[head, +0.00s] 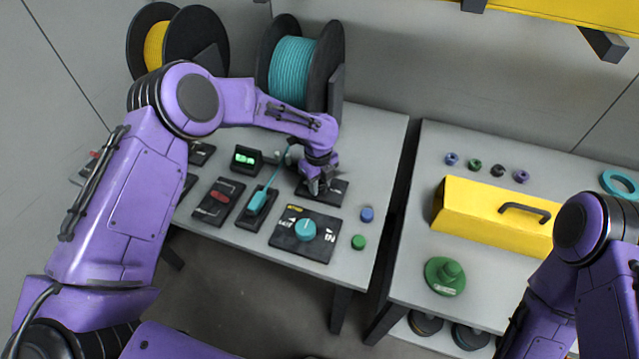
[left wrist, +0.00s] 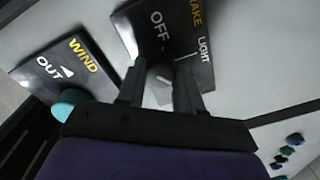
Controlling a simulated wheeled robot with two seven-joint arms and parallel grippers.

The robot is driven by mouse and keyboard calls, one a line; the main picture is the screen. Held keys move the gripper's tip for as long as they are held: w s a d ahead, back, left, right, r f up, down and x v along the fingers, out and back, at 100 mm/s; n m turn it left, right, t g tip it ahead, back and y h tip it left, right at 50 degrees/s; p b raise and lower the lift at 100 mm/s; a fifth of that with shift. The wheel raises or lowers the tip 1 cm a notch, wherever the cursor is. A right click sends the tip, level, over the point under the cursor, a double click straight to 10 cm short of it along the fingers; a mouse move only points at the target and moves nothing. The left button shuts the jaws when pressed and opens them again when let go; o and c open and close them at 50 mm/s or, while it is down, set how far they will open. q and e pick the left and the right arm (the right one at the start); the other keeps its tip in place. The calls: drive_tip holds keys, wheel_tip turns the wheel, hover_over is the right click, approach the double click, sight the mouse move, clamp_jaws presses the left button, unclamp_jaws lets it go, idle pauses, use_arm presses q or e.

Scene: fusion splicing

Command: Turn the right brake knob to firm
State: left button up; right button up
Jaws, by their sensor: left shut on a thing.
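The right brake panel (head: 335,192) is a dark plate at the right of the left table. In the left wrist view the panel (left wrist: 195,25) shows the words OFF and LIGHT and part of BRAKE; no FIRM label is readable. My left gripper (head: 318,190) reaches down onto this panel. The knob's exact setting is unclear. My right arm shows at the lower right, but its gripper is out of view.
A WIND panel (head: 290,240) with a teal knob (head: 305,230) lies in front of the brake panel. A teal cable spool (head: 293,70) stands behind. A yellow toolbox (head: 490,215) is on the right table.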

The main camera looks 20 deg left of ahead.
use_arm(q)
drive_tip(key=shift+m, duration=0.7)
drive_tip(key=o, duration=1)
drive_tip(key=shift+o, duration=0.2)
drive_tip(key=shift+r, duration=0.1)
wheel_tip(320, 180, up, 10)
drive_tip(key=b, duration=0.2)
drive_tip(key=shift+r, duration=0.2)
drive_tip(key=shift+s+a+r, duration=0.1)
